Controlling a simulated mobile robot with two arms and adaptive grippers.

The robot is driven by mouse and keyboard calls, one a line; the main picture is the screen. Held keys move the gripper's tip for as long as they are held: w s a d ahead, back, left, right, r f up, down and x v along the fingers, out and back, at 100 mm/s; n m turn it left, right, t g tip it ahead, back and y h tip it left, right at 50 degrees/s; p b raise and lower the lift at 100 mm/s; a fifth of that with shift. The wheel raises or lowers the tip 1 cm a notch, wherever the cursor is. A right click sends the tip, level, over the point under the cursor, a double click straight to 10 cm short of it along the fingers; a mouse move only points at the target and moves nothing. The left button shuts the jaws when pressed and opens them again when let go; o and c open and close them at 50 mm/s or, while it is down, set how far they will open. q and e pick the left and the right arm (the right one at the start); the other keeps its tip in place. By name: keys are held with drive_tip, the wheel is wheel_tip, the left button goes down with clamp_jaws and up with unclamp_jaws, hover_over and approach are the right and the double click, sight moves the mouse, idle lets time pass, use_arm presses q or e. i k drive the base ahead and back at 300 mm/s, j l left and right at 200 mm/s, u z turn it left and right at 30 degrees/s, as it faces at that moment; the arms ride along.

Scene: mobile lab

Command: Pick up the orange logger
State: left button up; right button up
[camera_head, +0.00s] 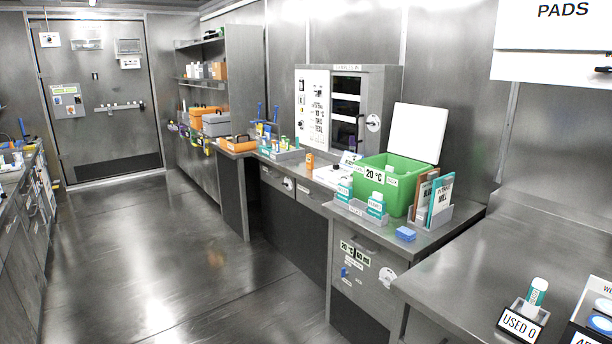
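A small upright orange object (309,161) stands on the middle counter, left of a white device (338,172). It may be the orange logger, but it is too small to be sure. An orange case (238,144) with a dark handle sits further back on the counter's far end. More orange boxes (188,121) are on the shelf unit behind it. Neither of my grippers is in view.
A green box (385,181) with its white lid raised stands on the counter, beside racks of bottles and upright books (440,198). A blue item (405,233) lies at the counter's front edge. The floor (165,255) is clear between the counters.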

sight(310, 159)
drive_tip(key=i+u, duration=0.4)
drive_tip(key=i, duration=1.4)
drive_tip(key=i+j+z, duration=0.1)
drive_tip(key=i, duration=0.6)
drive_tip(key=i+j, duration=0.1)
drive_tip(key=i, duration=0.65)
drive_tip(key=i+j+z, duration=0.15)
drive_tip(key=i, duration=0.55)
